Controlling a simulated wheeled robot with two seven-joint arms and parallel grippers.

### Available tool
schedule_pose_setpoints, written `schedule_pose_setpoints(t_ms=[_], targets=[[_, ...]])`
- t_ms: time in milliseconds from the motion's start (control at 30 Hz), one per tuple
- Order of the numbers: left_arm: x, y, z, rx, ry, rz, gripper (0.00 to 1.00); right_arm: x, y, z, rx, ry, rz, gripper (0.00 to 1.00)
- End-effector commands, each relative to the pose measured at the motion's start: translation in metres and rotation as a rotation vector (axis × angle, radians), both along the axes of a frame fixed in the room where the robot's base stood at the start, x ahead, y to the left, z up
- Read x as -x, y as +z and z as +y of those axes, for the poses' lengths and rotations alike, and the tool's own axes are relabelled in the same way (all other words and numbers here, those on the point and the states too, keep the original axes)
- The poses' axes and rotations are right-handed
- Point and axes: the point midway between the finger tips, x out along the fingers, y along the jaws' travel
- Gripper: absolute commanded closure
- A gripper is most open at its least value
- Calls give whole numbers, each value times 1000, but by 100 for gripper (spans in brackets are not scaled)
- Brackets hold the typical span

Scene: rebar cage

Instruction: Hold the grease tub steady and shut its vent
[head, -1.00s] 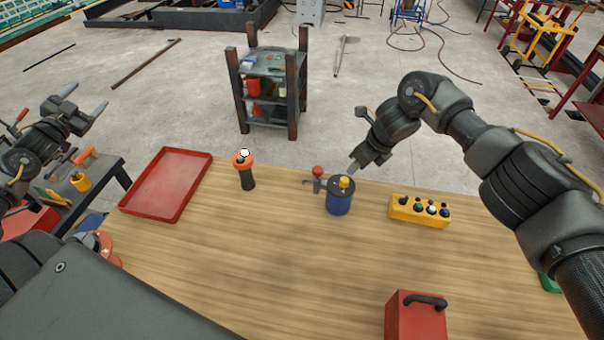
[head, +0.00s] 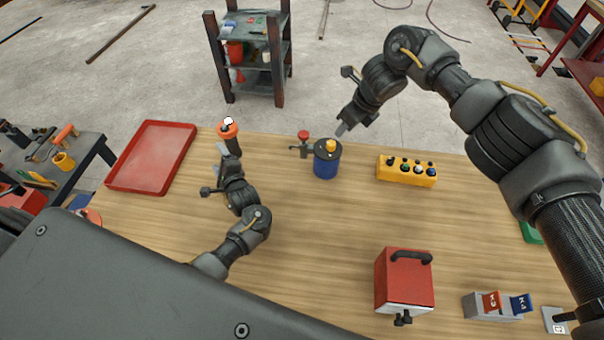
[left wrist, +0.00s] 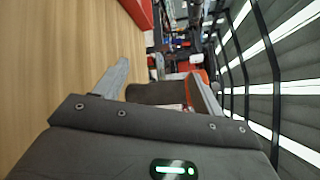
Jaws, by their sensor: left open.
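The grease tub (head: 325,172) is a blue can with a dark lid and a yellow cap (head: 331,146) on top, upright on the wooden table. A red knob on a grey fitting (head: 303,136) stands at its left side; I cannot tell which part is the vent. My right gripper (head: 341,129) points down at the tub's back right rim; contact and jaw opening are unclear. My left gripper (head: 226,152) is open at a black-handled torch with an orange head (head: 228,130). In the left wrist view the dark handle (left wrist: 155,93) shows between the open fingers (left wrist: 160,72).
A red tray (head: 152,157) lies at the table's left end. A yellow button box (head: 406,170) sits right of the tub. A red box with a black handle (head: 404,281) and a grey holder with tags (head: 492,306) are near the front right. The table's middle is clear.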

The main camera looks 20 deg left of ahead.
Motion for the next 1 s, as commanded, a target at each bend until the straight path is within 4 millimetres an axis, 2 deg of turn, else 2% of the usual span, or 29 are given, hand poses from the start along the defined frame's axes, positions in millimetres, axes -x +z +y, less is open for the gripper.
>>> schedule_pose_setpoints(t_ms=[33,100,300,400,500,600,700,867,1000], targets=[[-6,-4,-31,21,-58,-29,31,0,0,0,0,1,0,64],[-16,-6,-74,57,-145,-87,31,0,0,0,0,1,0,64],[-29,-1,-183,175,-354,-234,31,0,0,0,0,0,0,64],[-31,4,-223,226,-429,-290,31,0,0,0,0,0,0,64],[-30,8,-251,265,-481,-329,31,0,0,0,0,-1,0,64],[-30,11,-267,290,-509,-353,31,0,0,0,0,-1,0,64],[-29,13,-274,300,-523,-364,31,0,0,0,0,0,0,64],[-31,13,-275,302,-526,-365,31,0,0,0,0,0,0,64],[-44,14,-269,300,-525,-366,31,0,0,0,0,0,0,64]])
